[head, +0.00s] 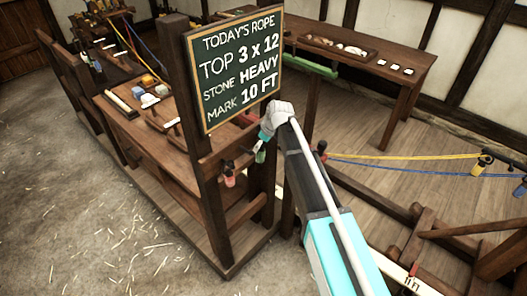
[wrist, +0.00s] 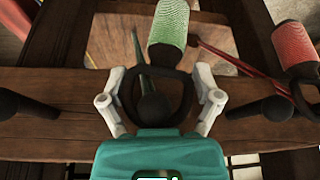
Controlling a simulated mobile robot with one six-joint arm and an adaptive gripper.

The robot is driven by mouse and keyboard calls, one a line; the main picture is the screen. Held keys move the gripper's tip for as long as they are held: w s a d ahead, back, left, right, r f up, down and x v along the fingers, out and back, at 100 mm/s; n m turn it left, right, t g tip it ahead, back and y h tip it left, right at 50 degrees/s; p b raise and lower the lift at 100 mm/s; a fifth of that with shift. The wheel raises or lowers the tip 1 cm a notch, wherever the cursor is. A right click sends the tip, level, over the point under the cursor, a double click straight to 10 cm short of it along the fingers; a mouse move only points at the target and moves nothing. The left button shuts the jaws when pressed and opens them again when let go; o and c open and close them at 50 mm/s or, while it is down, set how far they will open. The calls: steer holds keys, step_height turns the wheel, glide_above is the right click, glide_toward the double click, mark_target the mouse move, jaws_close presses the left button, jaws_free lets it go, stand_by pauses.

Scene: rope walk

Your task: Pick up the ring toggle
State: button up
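A ring toggle with a green ribbed grip (wrist: 168,24) and a dark ring (wrist: 185,92) is in the middle of the wrist view. Its ring surrounds a round dark peg (wrist: 153,106) on a wooden rail. Its green end also shows just below my gripper in the head view (head: 260,155). My gripper (wrist: 158,80) is open, with one pale finger on each side of the ring. The fingers are very close to the ring; I cannot tell whether they touch it. A second toggle with a red grip (wrist: 293,46) hangs to the right, also seen in the head view (head: 229,180).
More dark pegs (wrist: 262,110) stick out of the rail (wrist: 70,92) on both sides. A chalkboard (head: 240,62) stands above the rail, close to my arm. A workbench (head: 150,125) with small items is behind it. Yellow and blue ropes (head: 400,158) run at the right.

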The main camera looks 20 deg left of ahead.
steer(key=c, duration=0.3)
steer(key=shift+r, duration=0.1)
steer(key=shift+r+p, duration=0.65)
steer(key=shift+p, duration=0.1)
steer(key=shift+s+d+r, duration=0.1)
steer(key=shift+d+r, duration=0.05)
steer(key=shift+d, duration=0.05)
steer(key=s+d, duration=0.3)
steer(key=d, duration=1.4)
steer(key=shift+s, duration=0.2)
steer(key=shift+d, duration=0.1)
